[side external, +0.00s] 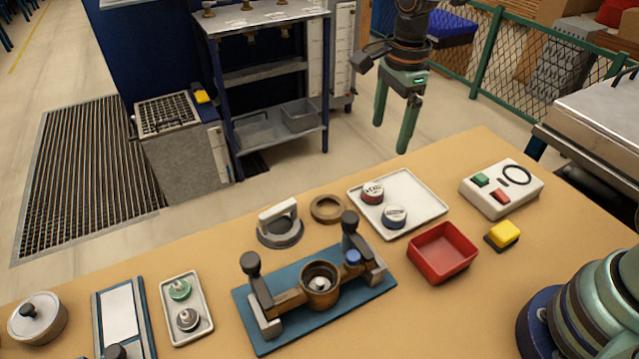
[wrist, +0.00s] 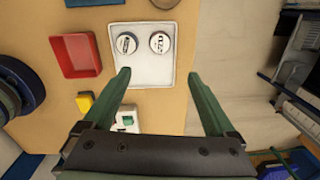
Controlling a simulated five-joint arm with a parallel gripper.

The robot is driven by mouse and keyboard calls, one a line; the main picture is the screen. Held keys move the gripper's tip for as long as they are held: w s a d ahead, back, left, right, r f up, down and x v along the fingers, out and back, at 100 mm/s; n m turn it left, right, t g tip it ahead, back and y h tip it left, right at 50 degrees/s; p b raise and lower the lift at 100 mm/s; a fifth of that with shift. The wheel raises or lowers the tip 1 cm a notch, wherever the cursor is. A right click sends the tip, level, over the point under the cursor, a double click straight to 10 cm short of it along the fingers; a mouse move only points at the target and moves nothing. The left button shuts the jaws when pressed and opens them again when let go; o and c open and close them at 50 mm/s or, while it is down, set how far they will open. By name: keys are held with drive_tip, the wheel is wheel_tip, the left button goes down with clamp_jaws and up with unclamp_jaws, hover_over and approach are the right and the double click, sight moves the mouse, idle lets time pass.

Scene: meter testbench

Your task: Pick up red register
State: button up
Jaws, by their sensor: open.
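The red register (side external: 372,191), with a white labelled top and dark red side, stands upright on a white tray (side external: 425,195) in the side view. My gripper (side external: 390,138) is open and empty, raised above the table's back edge. In the wrist view its green fingers (wrist: 158,73) are spread apart, short of both registers.
A red bin (side external: 443,252), yellow block (side external: 502,236) and button box (side external: 501,189) stand right of the tray. A brown ring (side external: 326,209) and a blue-based fixture (side external: 315,290) stand to its left. The tray's right half is bare.

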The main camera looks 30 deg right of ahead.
sight(373, 189)
drive_tip(key=f, duration=0.4)
drive_tip(key=f+m, duration=0.1)
drive_tip(key=f, duration=0.4)
drive_tip(key=a+f+m, duration=0.1)
drive_tip(key=f, duration=0.4)
drive_tip(key=shift+w+f+g, duration=0.2)
drive_tip(key=shift+w+g, duration=0.1)
drive_tip(key=shift+w, duration=0.1)
clamp_jaws()
drive_tip(key=shift+r, duration=0.1)
